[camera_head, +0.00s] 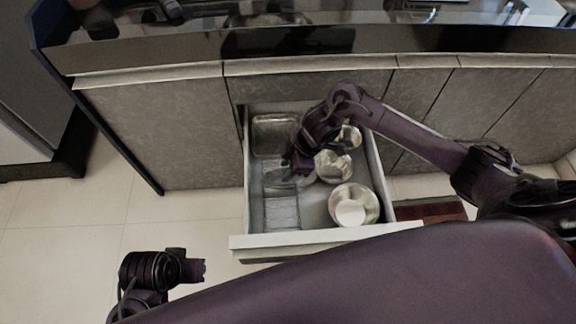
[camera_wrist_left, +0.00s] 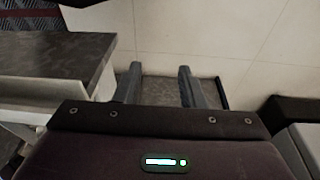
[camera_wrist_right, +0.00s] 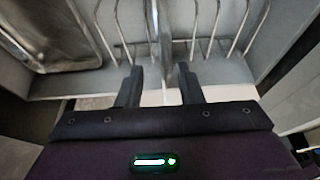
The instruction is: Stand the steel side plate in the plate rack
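The steel side plate (camera_wrist_right: 160,35) shows nearly edge-on in the right wrist view, upright between the wires of the plate rack (camera_wrist_right: 205,45). In the head view the rack (camera_head: 283,212) lies in the left front part of the open drawer. My right gripper (camera_head: 289,170) reaches down over the rack. In the right wrist view its fingers (camera_wrist_right: 160,88) are apart, with the plate's edge in line with the gap and clear space on both sides. The plate is mostly hidden by the gripper in the head view. My left gripper (camera_head: 203,270) is open and empty, away from the drawer.
The drawer (camera_head: 300,243) also holds a rectangular steel tray (camera_head: 275,135) at the back left and steel bowls (camera_head: 353,205) along the right. Its walls stand close around the right gripper. The counter (camera_head: 300,65) runs above. Floor to the left is clear.

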